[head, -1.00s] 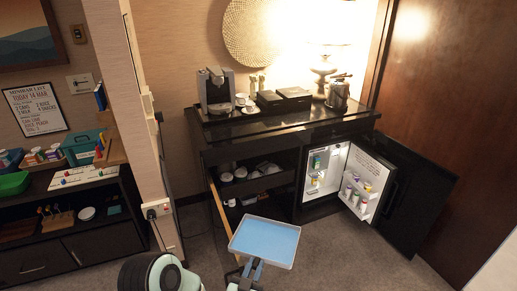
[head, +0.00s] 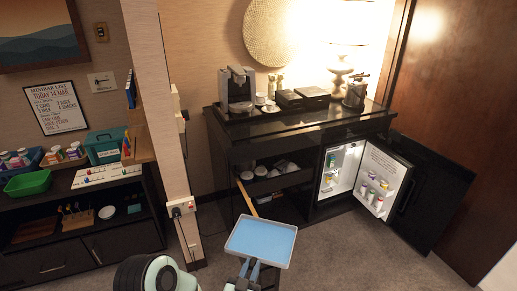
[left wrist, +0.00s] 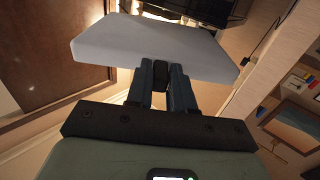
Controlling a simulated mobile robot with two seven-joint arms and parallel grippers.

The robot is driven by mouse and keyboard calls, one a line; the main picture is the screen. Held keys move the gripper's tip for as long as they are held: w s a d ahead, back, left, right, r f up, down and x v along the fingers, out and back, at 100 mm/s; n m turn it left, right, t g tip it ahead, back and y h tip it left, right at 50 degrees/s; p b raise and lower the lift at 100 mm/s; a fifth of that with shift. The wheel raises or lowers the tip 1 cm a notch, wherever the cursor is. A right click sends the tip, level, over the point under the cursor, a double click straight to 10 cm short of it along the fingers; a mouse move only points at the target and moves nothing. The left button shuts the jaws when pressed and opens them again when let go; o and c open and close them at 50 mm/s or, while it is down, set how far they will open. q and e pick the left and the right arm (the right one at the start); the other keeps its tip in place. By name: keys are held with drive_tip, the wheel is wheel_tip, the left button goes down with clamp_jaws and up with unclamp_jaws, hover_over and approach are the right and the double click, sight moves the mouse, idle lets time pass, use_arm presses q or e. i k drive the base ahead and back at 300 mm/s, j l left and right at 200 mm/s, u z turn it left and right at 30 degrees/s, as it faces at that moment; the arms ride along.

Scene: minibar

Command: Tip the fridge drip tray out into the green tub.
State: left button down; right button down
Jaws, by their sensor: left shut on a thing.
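The drip tray (head: 262,240) is a shallow pale tray with a blue inside, in the lower middle of the head view. My left gripper (head: 248,272) is shut on its near edge and holds it out in the air, looking about level. In the left wrist view the fingers (left wrist: 161,85) grip the pale tray (left wrist: 150,48) by its edge. The green tub (head: 28,183) sits on the shelf unit at the far left, well apart from the tray. My right gripper is not in view.
The minibar fridge (head: 340,170) stands open, its door (head: 385,180) swung out to the right with bottles in it. A wall post with a socket (head: 182,208) stands between the minibar cabinet and the left shelves. A teal box (head: 105,146) and a whiteboard strip (head: 106,175) are near the tub.

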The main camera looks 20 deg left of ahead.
sight(34, 183)
drive_tip(key=k+j, duration=0.1)
drive_tip(key=j, duration=0.65)
drive_tip(key=k+j, duration=0.1)
drive_tip(key=j, duration=0.65)
drive_tip(key=k+j+u, duration=0.1)
drive_tip(key=j, duration=0.65)
drive_tip(key=k+j, duration=0.1)
drive_tip(key=j, duration=0.65)
drive_tip(key=k+j, duration=0.1)
drive_tip(key=j, duration=0.95)
drive_tip(key=i+j, duration=0.35)
drive_tip(key=u, duration=0.05)
